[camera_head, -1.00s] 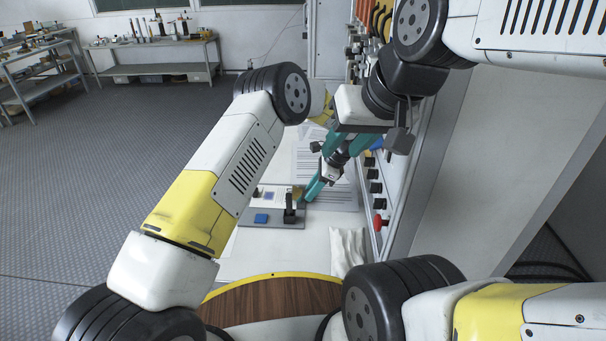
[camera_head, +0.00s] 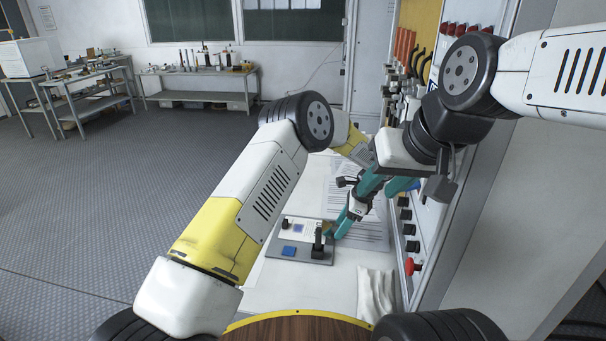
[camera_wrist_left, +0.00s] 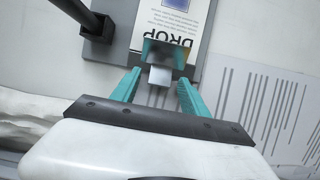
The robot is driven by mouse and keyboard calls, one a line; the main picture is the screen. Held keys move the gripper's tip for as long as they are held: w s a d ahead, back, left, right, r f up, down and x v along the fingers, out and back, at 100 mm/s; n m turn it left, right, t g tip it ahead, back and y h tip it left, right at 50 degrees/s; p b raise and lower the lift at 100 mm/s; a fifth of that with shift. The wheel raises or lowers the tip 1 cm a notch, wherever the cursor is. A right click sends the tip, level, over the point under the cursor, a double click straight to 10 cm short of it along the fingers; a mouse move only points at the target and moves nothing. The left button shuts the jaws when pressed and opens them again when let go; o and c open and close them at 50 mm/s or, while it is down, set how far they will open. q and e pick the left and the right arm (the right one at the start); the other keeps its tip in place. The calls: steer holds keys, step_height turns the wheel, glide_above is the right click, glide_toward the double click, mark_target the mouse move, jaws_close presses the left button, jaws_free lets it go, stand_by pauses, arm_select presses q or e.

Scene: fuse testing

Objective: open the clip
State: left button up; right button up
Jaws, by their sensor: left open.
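My left gripper (camera_head: 341,228) has teal fingers and reaches down to the right end of the grey board (camera_head: 284,251). In the left wrist view its two fingers (camera_wrist_left: 158,92) are apart, one each side of a small pale grey block with a teal bracket (camera_wrist_left: 165,50). This piece may be the clip; I cannot tell whether the fingers touch it. It sits at the edge of the white card marked DROP (camera_wrist_left: 190,15). My right gripper (camera_head: 385,186) is above and behind the left one, with teal parts partly hidden; its jaw opening is unclear.
A black post (camera_head: 318,241) stands on the board beside my left fingertips. A white cloth (camera_head: 375,292) lies nearer me. A panel with black knobs and a red button (camera_head: 411,266) closes off the right side.

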mark_target(334, 230)
arm_select(q)
steer(key=h, duration=0.1)
steer(key=a+h, duration=0.1)
steer(key=r+h, duration=0.1)
steer(key=h, duration=0.1)
steer(key=shift+w+a+g, duration=0.2)
steer(key=shift+a+g, duration=0.05)
steer(key=shift+g, duration=0.15)
step_height(334, 230, up, 10)
steer(key=f, duration=0.1)
steer(key=s+a+r+n+t, duration=0.1)
steer(key=s+a+r+n, duration=0.3)
steer(key=a+r, duration=0.3)
steer(key=s+a+r+n+t, duration=0.1)
steer(key=s+a+r+n, duration=0.3)
steer(key=a+r, duration=0.4)
step_height(334, 230, up, 3)
steer(key=shift+s+f, duration=0.1)
steer(key=shift+s, duration=0.25)
